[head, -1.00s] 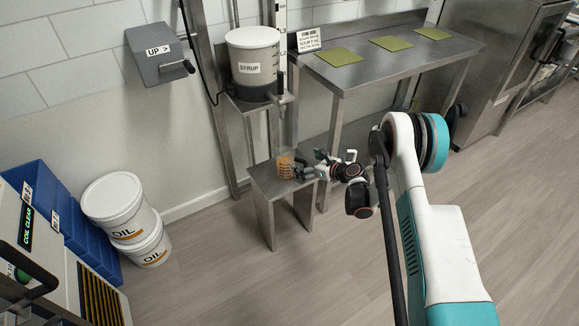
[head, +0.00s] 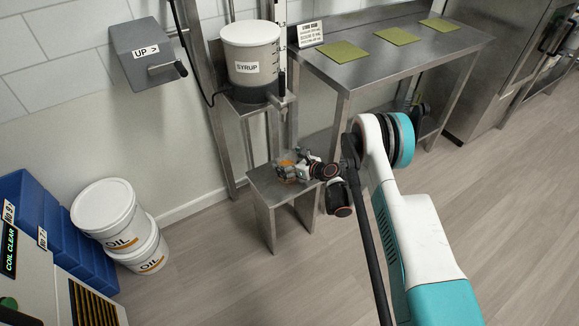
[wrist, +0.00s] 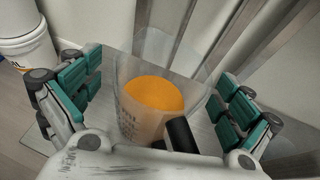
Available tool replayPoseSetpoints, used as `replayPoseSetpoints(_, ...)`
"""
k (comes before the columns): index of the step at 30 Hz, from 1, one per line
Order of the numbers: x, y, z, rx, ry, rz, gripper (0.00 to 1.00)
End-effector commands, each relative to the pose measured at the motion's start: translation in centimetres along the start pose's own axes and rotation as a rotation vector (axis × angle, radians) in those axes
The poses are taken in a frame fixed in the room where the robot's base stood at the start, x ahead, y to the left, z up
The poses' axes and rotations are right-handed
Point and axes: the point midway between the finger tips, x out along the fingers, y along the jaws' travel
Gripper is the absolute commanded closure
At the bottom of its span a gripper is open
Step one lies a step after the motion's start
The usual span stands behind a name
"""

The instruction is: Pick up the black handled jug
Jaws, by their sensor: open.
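The jug (wrist: 135,119) is clear with markings on its side, an orange filling and a black handle (wrist: 181,134). It stands upright on a small steel stand (head: 262,193) below the syrup tank. In the head view my gripper (head: 290,168) is at the jug and hides most of it; only some orange shows. In the wrist view my gripper (wrist: 158,103) is open, with one finger pad to the left of the jug and one to the right. Gaps show between the pads and the jug. The handle points toward my palm, lower right of the jug.
The syrup tank (head: 251,62) with its spout hangs above the stand. A steel table (head: 420,62) with green mats stands to the right. A wall box with a crank (head: 147,52) is at upper left. Oil buckets (head: 108,213) and blue bins (head: 60,240) stand at lower left.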

Motion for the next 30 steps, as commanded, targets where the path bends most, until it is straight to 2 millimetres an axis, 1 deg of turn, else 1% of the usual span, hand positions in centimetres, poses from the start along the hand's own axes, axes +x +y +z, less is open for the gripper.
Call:
replayPoseSetpoints(4,0.0,-0.1,0.0,0.0,0.0,-0.001,0.02)
replayPoseSetpoints(5,0.0,-0.1,0.0,0.0,0.0,-0.001,0.09)
replayPoseSetpoints(6,0.0,-0.1,0.0,0.0,0.0,-0.001,0.18)
replayPoseSetpoints(8,0.0,-0.1,0.0,0.0,0.0,-0.001,0.31)
replayPoseSetpoints(9,0.0,-0.1,0.0,0.0,0.0,-0.001,0.4)
replayPoseSetpoints(11,0.0,-0.1,0.0,0.0,0.0,-0.001,0.54)
replayPoseSetpoints(12,0.0,-0.1,0.0,0.0,0.0,-0.001,0.63)
replayPoseSetpoints(14,0.0,-0.1,0.0,0.0,0.0,-0.001,0.77)
replayPoseSetpoints(15,0.0,-0.1,0.0,0.0,0.0,0.0,0.86)
replayPoseSetpoints(16,0.0,-0.1,0.1,0.0,-0.001,-0.001,0.9)
replayPoseSetpoints(21,0.0,-0.1,0.1,0.0,-0.001,-0.001,0.9)
replayPoseSetpoints(24,-0.2,-0.1,0.4,0.0,-0.001,-0.001,0.9)
replayPoseSetpoints(26,-0.4,-0.1,1.0,0.0,-0.001,-0.001,0.9)
replayPoseSetpoints(30,-1.4,-0.1,3.2,0.0,-0.001,-0.001,0.9)
